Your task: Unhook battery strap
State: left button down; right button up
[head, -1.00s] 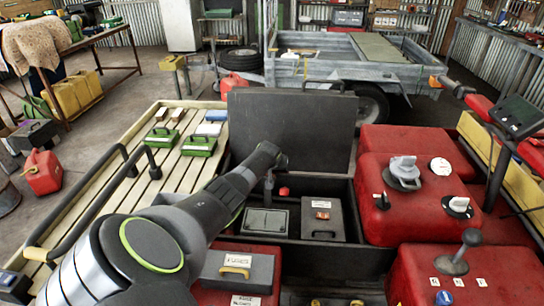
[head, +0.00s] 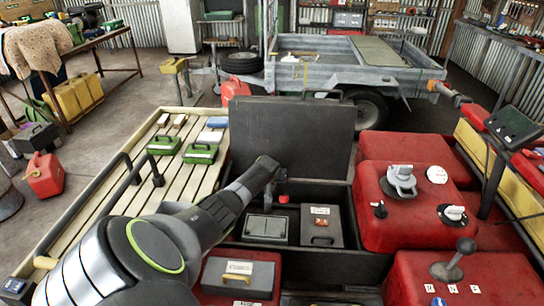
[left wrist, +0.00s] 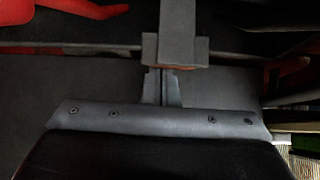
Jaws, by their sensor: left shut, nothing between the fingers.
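An open dark storage bin (head: 355,255) in the red quad's rear holds two dark boxes. The left box (head: 266,228) has a flat grey-green top, and the right box (head: 321,232) has a white label and a small orange-red mark. I cannot tell which is the battery, nor make out a strap for certain. My left gripper (head: 269,196) is shut and empty, at the back of the bin above the left box. A small red piece (head: 283,199) shows just right of its tips. In the left wrist view, a dark grey block (left wrist: 175,51) appears at the finger ends; contact is unclear.
The bin's raised dark lid (head: 293,130) stands behind my gripper. A slatted rack (head: 130,205) with green boxes is on the left. A grey case (head: 238,273) sits in front of the bin.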

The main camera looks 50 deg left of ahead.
pick_arm(q)
jog(key=shift+s+d+p, duration=0.6)
jog(key=shift+s+p, duration=0.1)
jog(key=shift+p, duration=0.1)
jog(key=shift+s, duration=0.1)
